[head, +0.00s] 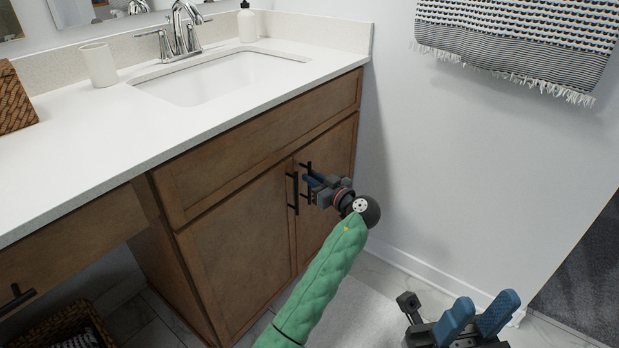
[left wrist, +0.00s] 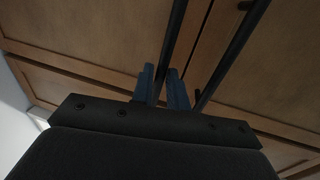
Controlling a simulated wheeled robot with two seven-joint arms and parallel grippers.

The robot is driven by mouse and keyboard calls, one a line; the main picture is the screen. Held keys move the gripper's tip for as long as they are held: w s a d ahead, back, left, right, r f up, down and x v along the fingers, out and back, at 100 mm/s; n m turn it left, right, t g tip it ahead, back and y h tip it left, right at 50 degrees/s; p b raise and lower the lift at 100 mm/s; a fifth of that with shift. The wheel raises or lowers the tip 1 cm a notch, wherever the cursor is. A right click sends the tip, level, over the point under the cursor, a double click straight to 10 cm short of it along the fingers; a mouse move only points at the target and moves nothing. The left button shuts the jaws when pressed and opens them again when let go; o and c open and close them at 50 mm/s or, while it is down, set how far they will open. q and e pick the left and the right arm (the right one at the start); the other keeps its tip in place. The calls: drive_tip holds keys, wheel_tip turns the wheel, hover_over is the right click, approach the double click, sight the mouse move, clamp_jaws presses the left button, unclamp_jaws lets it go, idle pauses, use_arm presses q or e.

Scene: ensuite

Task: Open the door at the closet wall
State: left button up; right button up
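The wooden vanity cabinet has two doors side by side, a left door (head: 240,240) and a right door (head: 338,150), both flush with the front. Each has a black vertical bar handle near the middle seam: the left handle (head: 292,192) and the right handle (head: 306,168). My left gripper (head: 311,186) is at the right handle. In the left wrist view its blue fingers (left wrist: 164,85) lie close on both sides of one black bar (left wrist: 174,40); the second bar (left wrist: 236,45) passes beside them. Contact is partly hidden. My right gripper (head: 486,308) is open and empty at the lower right.
Above the doors is a white countertop (head: 110,130) with a sink (head: 215,80), a faucet (head: 180,30) and a cup (head: 98,64). A white wall (head: 440,150) with a hanging towel (head: 520,45) stands to the right. A basket (head: 65,325) sits at the lower left.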

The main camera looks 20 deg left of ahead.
use_arm(q)
drive_tip(key=shift+x, duration=0.85)
drive_tip(key=shift+c, duration=0.3)
clamp_jaws()
